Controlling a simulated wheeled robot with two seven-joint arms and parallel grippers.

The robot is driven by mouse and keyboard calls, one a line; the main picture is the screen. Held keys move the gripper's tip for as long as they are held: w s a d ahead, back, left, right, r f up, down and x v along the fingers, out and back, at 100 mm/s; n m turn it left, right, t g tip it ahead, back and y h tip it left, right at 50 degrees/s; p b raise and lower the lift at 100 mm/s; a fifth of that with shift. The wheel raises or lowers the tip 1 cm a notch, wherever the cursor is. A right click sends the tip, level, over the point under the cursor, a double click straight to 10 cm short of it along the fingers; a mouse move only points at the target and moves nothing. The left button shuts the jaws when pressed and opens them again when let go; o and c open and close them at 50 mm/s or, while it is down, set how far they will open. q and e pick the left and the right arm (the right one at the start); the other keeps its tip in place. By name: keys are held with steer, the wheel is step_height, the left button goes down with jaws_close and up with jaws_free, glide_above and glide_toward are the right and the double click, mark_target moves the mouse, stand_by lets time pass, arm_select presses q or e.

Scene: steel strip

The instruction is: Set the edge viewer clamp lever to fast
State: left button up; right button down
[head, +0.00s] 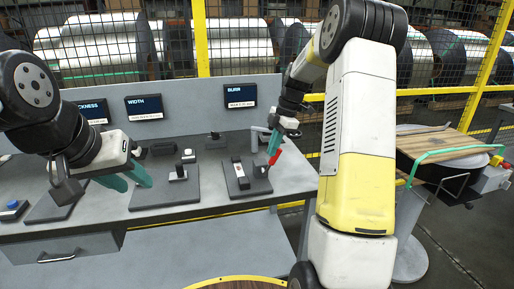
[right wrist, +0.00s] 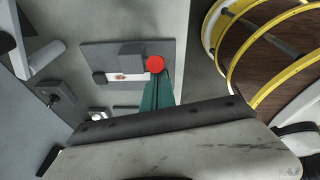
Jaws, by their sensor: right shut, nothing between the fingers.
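The edge viewer (head: 238,178) stands on a dark base plate on the bench, below the BURR screen. Its clamp lever has a red end (head: 273,157). In the right wrist view the red end shows as a round knob (right wrist: 155,64) beside the viewer's dark block (right wrist: 131,56). My right gripper (head: 272,147) is shut and empty, its teal fingertips (right wrist: 158,84) right at the red knob; I cannot tell if they touch. My left gripper (head: 127,180) is open and empty over the bench to the left, its teal fingers apart.
Another fixture (head: 178,174) on a dark plate stands left of the viewer, near my left gripper. THICKNESS, WIDTH (head: 145,107) and BURR (head: 240,95) screens line the back panel. A strapped wooden-topped stack (head: 440,145) stands at the right, beyond the bench end.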

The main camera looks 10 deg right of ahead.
steer(key=d+f+y, duration=0.2)
steer(key=y, duration=0.1)
steer(key=d+f+y, duration=0.2)
steer(key=d+y, duration=0.1)
steer(key=y, duration=0.1)
steer(key=d+f+y, duration=0.3)
steer(key=y, duration=0.1)
steer(key=shift+w, duration=0.15)
steer(key=shift+d+f, duration=0.15)
steer(key=shift+f, duration=0.5)
steer(key=shift+f, duration=0.25)
steer(key=shift+r, duration=0.1)
